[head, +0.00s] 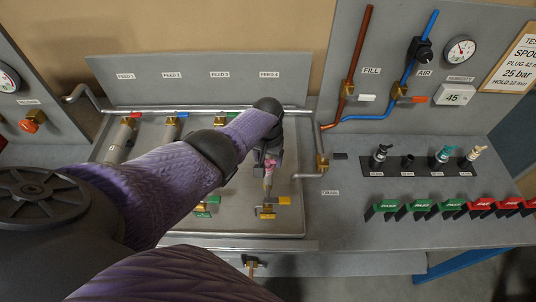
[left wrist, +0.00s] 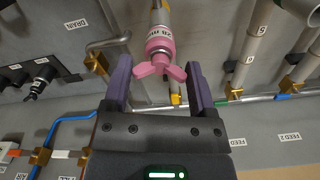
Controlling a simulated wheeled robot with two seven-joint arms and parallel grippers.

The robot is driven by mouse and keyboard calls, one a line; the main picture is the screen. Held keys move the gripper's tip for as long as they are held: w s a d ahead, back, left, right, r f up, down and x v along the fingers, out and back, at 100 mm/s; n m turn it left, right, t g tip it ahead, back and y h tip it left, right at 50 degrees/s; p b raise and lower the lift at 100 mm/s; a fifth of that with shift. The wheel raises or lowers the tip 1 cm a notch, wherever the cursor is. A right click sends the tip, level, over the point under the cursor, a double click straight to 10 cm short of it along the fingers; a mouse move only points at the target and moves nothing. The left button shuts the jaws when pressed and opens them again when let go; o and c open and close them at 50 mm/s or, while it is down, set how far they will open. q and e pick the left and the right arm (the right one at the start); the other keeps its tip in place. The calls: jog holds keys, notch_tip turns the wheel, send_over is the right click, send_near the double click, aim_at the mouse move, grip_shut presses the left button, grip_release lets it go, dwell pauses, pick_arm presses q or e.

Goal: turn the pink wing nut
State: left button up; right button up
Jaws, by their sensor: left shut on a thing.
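The pink wing nut (left wrist: 160,60) sits on a pale, upright pipe fitting in the left wrist view, between the two purple fingers of my left gripper (left wrist: 158,72). Its two wings point out toward the fingers. In the head view the wing nut (head: 269,164) is a small pink patch below my left wrist, partly covered by the gripper (head: 267,157). My left gripper is shut on the wing nut. My right gripper is not in view.
Other feed pipes (head: 120,140) stand to the left on the grey panel. A drain pipe with a brass fitting (head: 322,162) runs close on the right. Black and teal plugs (head: 440,157) and green and red tags (head: 450,207) lie farther right.

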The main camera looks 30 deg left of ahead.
aim_at(268, 158)
pick_arm(q)
jog(key=shift+s+f+n, duration=0.1)
jog(key=shift+n, duration=0.8)
jog(key=o, duration=1.2)
jog(key=shift+c, duration=0.2)
notch_tip(268, 158, up, 9)
jog(key=p, duration=0.6)
jog(key=shift+r+p, duration=0.35)
jog(key=shift+r, duration=0.15)
